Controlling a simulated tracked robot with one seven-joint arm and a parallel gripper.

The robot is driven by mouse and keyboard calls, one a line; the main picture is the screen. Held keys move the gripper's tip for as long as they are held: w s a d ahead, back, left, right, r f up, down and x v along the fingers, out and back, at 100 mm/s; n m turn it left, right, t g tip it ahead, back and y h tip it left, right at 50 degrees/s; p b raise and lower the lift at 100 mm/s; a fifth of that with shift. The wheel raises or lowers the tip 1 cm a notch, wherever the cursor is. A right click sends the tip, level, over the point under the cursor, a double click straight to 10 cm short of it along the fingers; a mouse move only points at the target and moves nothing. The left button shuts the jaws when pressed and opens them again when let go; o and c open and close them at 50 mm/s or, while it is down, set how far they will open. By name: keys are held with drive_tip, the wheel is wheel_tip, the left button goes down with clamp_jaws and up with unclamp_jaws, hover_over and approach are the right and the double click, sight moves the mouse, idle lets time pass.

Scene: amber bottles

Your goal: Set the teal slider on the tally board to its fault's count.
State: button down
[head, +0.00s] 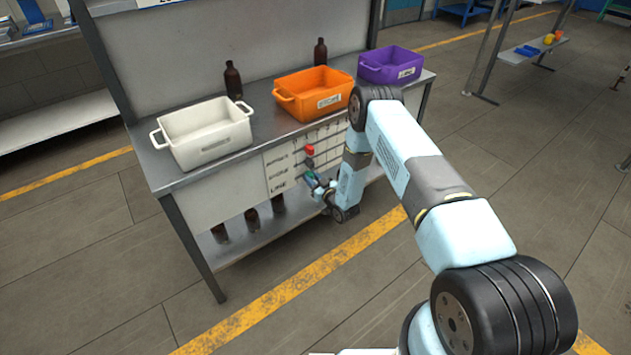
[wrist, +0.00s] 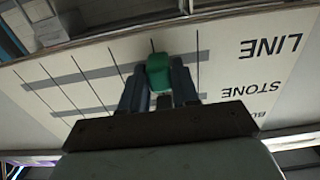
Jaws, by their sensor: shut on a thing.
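The tally board (head: 278,184) is on the front of the bench, with rows of labels and tick lines. In the wrist view the board (wrist: 262,70) appears upside down, with LINE and STONE readable and a third label partly cut off. The teal slider (wrist: 159,70) sits on the LINE row's grey bar, left of its label in that view. My gripper (wrist: 159,88) is shut on the slider, one dark finger on each side. In the head view my gripper (head: 314,182) is at the board's lower part. The slider hides the tick behind it.
A red slider (head: 310,150) is higher on the board. White (head: 205,133), orange (head: 313,93) and purple (head: 391,64) bins stand on the bench top. Amber bottles (head: 233,80) stand behind them, and several more (head: 251,219) are on the lower shelf. The floor in front is clear.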

sight(317, 167)
drive_tip(key=w+d, duration=0.1)
drive_tip(key=d, duration=0.1)
drive_tip(key=w+d, duration=0.2)
drive_tip(key=shift+w+d, duration=0.15)
drive_tip(key=shift+d, duration=0.1)
drive_tip(key=c, duration=0.9)
unclamp_jaws()
drive_tip(key=v, duration=1.3)
drive_tip(key=shift+s+d, duration=0.25)
drive_tip(key=shift+d, duration=0.05)
